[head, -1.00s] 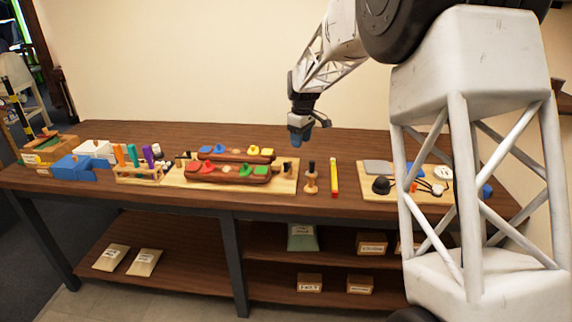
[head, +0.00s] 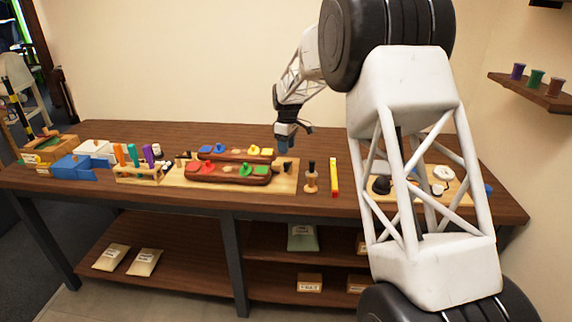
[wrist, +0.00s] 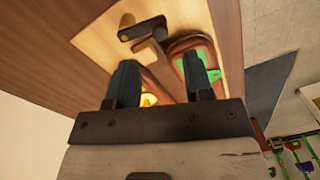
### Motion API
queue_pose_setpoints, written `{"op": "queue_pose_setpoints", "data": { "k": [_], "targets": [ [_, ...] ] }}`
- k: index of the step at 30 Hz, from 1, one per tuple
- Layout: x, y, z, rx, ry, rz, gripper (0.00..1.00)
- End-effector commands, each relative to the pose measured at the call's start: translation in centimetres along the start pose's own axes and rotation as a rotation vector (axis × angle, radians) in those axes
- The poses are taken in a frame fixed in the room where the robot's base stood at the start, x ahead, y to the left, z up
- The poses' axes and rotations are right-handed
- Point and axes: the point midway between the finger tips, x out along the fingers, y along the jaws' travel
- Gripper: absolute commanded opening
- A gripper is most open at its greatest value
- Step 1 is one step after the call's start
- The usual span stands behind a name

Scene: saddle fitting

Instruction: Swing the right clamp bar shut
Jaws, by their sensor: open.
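The wooden fixture board (head: 284,187) lies on the bench with two dark red-brown saddle blocks (head: 228,174) bearing red, green, blue and yellow pieces. At its right end is a dark upright clamp part (head: 288,167). In the wrist view the right clamp bar (wrist: 144,28) shows as a dark bar with a tan post, beside the saddle end with a green piece (wrist: 190,74). Whether it is swung open or closed is hard to tell. My gripper (wrist: 161,68) is open and empty, above the board's right end; it also shows in the head view (head: 285,143).
A turned wooden peg (head: 311,178) and a yellow stick (head: 334,178) stand or lie right of the board. A tool rack (head: 139,174) and blue box (head: 72,168) are at left. A parts board (head: 459,190) is partly hidden behind my arm.

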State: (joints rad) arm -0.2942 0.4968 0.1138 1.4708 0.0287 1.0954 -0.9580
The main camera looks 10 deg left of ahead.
Motion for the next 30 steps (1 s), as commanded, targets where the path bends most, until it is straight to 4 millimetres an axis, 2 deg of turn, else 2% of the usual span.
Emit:
{"op": "queue_pose_setpoints", "data": {
  "k": [8,21,30],
  "targets": [
    [1.8,0.0,0.0,0.0,-0.001,-0.002,0.47],
    [6.7,0.0,0.0,0.0,-0.001,-0.001,0.47],
    [7.7,0.0,0.0,0.0,0.0,0.0,0.47]
  ]
}}
